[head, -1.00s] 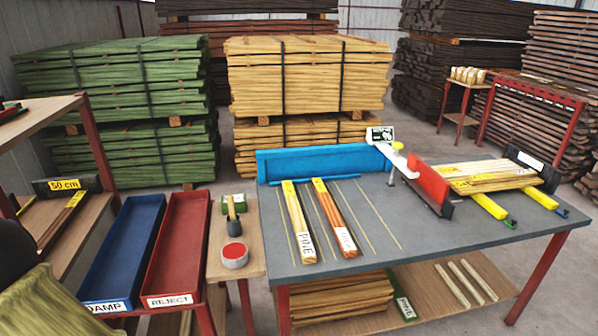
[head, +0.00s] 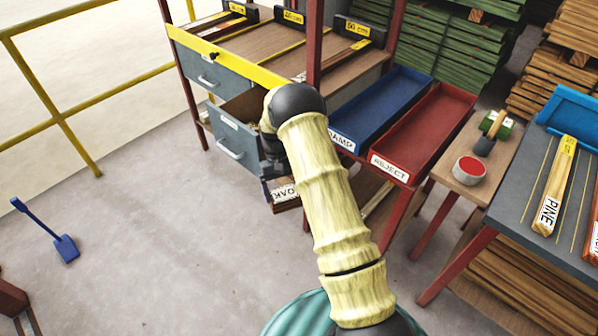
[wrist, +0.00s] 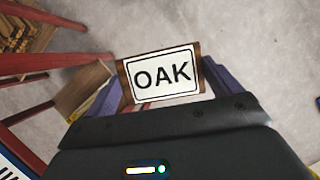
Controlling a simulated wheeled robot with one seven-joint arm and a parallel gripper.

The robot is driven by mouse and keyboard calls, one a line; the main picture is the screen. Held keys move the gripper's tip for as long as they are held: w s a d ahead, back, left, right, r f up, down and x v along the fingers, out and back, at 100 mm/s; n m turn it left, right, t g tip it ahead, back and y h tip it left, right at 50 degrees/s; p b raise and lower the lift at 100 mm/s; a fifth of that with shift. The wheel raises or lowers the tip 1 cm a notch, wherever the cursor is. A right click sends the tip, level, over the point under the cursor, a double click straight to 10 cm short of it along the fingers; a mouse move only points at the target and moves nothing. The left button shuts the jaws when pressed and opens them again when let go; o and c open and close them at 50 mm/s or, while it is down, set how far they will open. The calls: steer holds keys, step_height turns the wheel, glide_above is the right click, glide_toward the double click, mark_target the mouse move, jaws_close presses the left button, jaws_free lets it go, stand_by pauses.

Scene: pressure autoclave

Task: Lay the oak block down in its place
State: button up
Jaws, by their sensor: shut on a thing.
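The oak block (head: 285,193), brown with a white OAK label on its end, is held in the air in front of the shelf unit. My gripper (head: 269,187) is shut on it, low above the floor and just below an open drawer. In the wrist view, the OAK label (wrist: 163,77) faces the camera between the two purple-blue fingers; the rest of the block is hidden. The pine block (head: 555,188) lies on the grey bench (head: 511,190) at the right, among thin painted lines. An orange block (head: 594,235) lies right of it, cut by the frame edge.
The open grey drawer (head: 237,148) juts out beside my arm. Blue DAMP (head: 385,110) and red REJECT (head: 425,135) trays stand between shelf and bench. A red tin (head: 470,170) and brush sit on a small stand. A blue shovel (head: 66,248) is at left; nearby floor is clear.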

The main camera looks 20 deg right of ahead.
mark_target(285, 191)
steer(key=f, duration=0.2)
steer(key=w+f, duration=0.1)
steer(key=shift+d+m, duration=0.3)
steer(key=shift+s+p, duration=0.2)
steer(key=shift+p, duration=0.2)
steer(key=shift+s+a+f+p, duration=0.15)
steer(key=shift+s+f+p, duration=0.25)
steer(key=shift+s+p, duration=0.3)
steer(key=s+f+p, duration=0.4)
steer(key=s+p, duration=0.6)
steer(key=shift+s, duration=0.25)
